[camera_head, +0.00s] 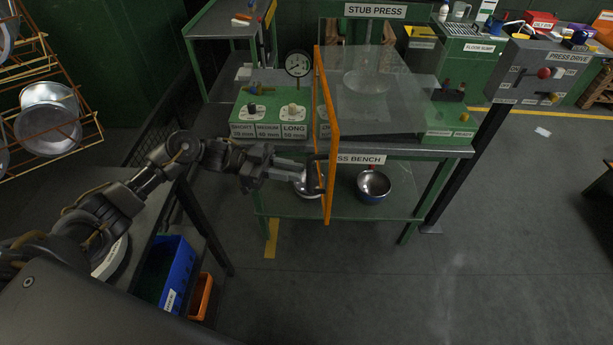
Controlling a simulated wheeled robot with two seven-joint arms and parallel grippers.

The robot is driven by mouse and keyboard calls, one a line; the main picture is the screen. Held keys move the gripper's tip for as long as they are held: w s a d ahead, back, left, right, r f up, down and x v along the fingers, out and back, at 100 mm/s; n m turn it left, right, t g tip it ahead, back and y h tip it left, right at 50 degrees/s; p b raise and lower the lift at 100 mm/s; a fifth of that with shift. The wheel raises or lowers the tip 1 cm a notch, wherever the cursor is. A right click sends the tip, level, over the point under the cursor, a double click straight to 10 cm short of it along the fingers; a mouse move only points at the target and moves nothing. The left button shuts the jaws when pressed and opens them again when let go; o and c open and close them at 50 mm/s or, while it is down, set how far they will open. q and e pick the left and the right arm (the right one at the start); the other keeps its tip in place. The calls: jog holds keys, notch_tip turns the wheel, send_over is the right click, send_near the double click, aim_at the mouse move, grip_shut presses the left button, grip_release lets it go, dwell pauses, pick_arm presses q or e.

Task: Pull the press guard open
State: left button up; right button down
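The press guard (331,130) is an orange-framed panel at the front of the stub press, seen nearly edge-on. It stands out from the press toward me, with its lower end below the bench top's front edge. A dark handle (314,172) is on its left face. My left gripper (306,166) reaches in from the left and its fingers meet the handle. The fingers look close together around it, though the contact is small and partly hidden. Behind the guard, a clear panel (385,105) stands in front of the press column. My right gripper is out of view.
The green press bench (440,152) carries a stroke block (270,118) and a dial gauge (298,65). A metal bowl (373,186) sits on the lower shelf. The press drive box (545,75) stands right. Blue (175,270) and orange bins are lower left.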

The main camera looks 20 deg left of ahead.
pick_arm(q)
jog(key=a+b, duration=0.1)
jog(key=a, duration=0.5)
jog(key=shift+s+a+b, duration=0.15)
jog(key=shift+s+b, duration=0.05)
jog(key=shift+b, duration=0.2)
